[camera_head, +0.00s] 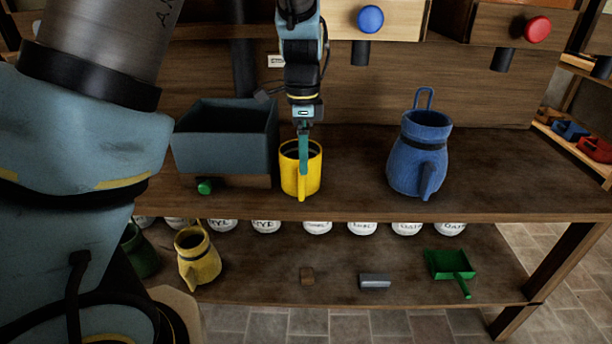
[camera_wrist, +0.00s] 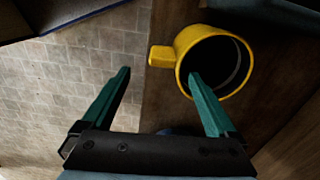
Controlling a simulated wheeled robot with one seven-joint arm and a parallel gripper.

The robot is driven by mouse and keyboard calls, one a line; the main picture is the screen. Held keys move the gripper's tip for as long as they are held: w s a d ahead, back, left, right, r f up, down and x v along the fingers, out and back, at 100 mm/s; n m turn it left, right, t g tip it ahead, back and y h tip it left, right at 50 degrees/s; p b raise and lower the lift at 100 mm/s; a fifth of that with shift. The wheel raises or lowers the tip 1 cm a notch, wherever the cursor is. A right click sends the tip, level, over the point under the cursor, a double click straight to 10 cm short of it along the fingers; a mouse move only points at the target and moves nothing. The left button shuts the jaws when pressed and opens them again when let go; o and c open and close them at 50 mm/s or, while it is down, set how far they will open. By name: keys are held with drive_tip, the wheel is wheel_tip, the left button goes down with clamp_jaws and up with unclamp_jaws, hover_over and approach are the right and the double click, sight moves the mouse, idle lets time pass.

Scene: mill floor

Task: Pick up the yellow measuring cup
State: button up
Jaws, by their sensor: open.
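The yellow measuring cup (camera_head: 310,178) stands upright on the upper wooden shelf, with its handle toward the front edge. In the wrist view the yellow measuring cup (camera_wrist: 184,54) shows its round rim from above, with the handle pointing left. My gripper (camera_head: 304,150) is over the cup in the head view. In the wrist view my gripper (camera_wrist: 160,72) is open, its two green fingers apart. The right fingertip overlaps the cup's mouth, and the left one is out over the tiled floor. The handle lies between the fingertips in the picture. How deep the fingers reach is unclear.
A dark grey bin (camera_head: 222,143) stands close left of the cup, with a green knob below it. A blue jug (camera_head: 417,160) stands to the right. A yellow jug (camera_head: 198,258) and a green scoop (camera_head: 450,264) are on the lower shelf. Bare shelf lies between cup and blue jug.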

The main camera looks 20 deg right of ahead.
sight(301, 188)
wheel_tip(301, 188, down, 5)
drive_tip(key=shift+f+p, duration=0.1)
drive_tip(key=shift+p, duration=0.25)
drive_tip(key=shift+w+a+f+p, duration=0.1)
drive_tip(key=shift+f+p, duration=0.2)
drive_tip(key=shift+f, duration=0.6)
drive_tip(key=shift+w+d+f+p, duration=0.15)
drive_tip(key=shift+f+p, duration=0.1)
drive_tip(key=shift+f, duration=0.6)
drive_tip(key=shift+w+a+f+p, duration=0.15)
drive_tip(key=shift+f+p, duration=0.15)
drive_tip(key=shift+f, duration=0.6)
clamp_jaws()
